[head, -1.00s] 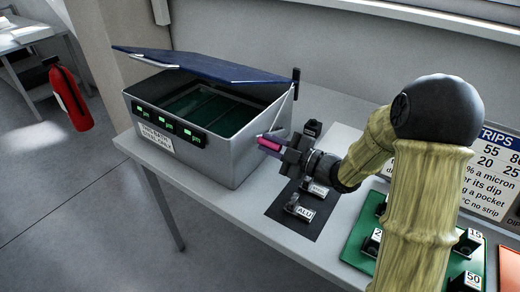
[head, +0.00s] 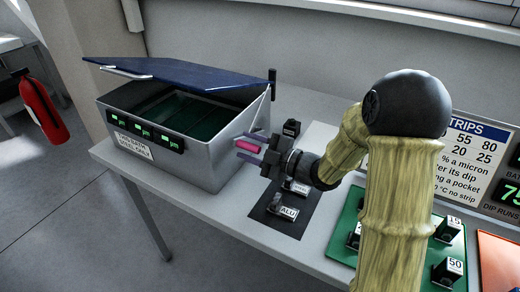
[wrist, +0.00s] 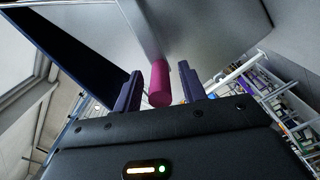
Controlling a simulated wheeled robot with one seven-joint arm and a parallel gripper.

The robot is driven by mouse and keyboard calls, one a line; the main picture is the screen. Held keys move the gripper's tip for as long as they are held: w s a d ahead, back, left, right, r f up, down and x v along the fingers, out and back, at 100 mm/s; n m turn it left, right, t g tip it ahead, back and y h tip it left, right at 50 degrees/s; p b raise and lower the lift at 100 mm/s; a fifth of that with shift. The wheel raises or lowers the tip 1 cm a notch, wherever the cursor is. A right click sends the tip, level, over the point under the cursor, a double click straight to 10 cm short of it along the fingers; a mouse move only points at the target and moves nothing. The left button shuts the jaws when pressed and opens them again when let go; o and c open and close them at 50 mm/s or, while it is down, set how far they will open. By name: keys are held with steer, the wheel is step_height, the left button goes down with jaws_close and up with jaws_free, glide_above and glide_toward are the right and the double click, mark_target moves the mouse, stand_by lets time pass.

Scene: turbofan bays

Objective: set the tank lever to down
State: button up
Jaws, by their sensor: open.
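The tank (head: 200,165) is a grey box on the bench with a dark blue lid (head: 185,72) propped partly open. A magenta cylinder, apparently the lever's grip (head: 248,146), is at the tank's right side. My gripper (head: 243,145) is open there, with one finger on each side of the grip. In the wrist view the grip (wrist: 160,86) stands between the two fingers (wrist: 162,88), with a gap on both sides. The lever's base and angle are mostly hidden by my gripper.
A dark mat (head: 270,222) with small labelled blocks, one reading ALU (head: 288,212), lies below my gripper. A green board (head: 345,237) with black holders is at the right, before a STRIPS sign (head: 475,150). A red extinguisher (head: 42,108) hangs at left.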

steer(key=b+v, duration=0.1)
steer(key=v, duration=1.6)
steer(key=shift+d, duration=0.2)
